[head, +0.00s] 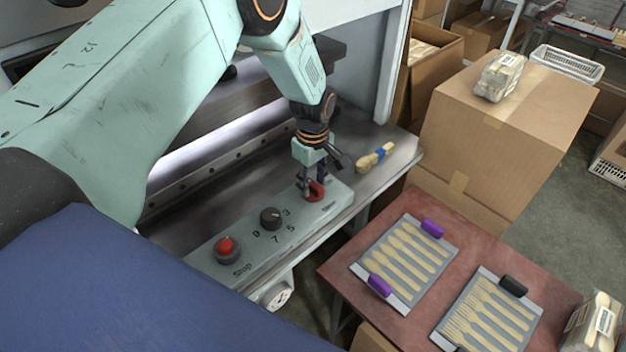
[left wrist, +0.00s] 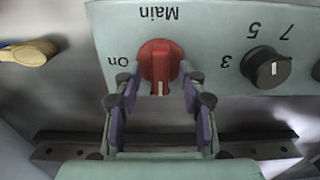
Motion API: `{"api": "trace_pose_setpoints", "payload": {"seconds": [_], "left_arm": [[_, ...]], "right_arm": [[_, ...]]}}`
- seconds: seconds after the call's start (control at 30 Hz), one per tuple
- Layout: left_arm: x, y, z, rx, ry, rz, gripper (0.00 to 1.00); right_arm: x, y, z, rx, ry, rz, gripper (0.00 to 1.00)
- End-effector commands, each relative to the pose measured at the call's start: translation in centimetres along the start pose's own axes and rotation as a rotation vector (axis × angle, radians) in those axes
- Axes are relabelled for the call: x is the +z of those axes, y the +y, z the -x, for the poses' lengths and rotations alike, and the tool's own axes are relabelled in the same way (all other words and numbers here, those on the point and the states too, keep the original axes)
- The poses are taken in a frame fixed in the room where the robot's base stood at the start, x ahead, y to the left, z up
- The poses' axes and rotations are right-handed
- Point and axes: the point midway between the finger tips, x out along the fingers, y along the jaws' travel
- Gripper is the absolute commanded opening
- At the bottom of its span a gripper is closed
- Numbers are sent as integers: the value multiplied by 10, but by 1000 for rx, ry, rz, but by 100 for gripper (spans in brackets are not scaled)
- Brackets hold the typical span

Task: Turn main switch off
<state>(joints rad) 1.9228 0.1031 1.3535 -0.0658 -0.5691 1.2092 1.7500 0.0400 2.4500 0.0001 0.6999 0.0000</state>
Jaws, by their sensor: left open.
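The red main switch (head: 316,190) sits on the right end of the grey-green control panel (head: 335,204). In the left wrist view the switch (left wrist: 161,62) shows upside-down "Main" and "On" labels beside it. Its pale mark points to the bottom of that picture, while "On" is on its left. My left gripper (head: 309,190) is at the switch, pointing down. In the left wrist view its open fingers (left wrist: 158,82) stand on either side of the switch's lower part; whether they touch it I cannot tell. My right gripper is not in view.
The panel also has a black dial (head: 271,217) and a red stop button (head: 226,246). A wooden brush-like item with a blue band (head: 375,157) lies on the press bed. A red-brown table (head: 347,268) with trays of wooden cutlery and a large carton (head: 510,130) stand to the right.

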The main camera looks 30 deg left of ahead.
Motion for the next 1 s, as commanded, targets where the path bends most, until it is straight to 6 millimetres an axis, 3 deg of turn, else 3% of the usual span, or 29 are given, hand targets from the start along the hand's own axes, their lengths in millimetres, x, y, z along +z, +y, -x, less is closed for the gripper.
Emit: {"api": "trace_pose_setpoints", "payload": {"seconds": [0.6,1.0], "left_arm": [[0,0,106,2,1,1,42],[0,0,118,0,0,1,42]], "right_arm": [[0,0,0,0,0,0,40],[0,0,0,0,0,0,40]]}}
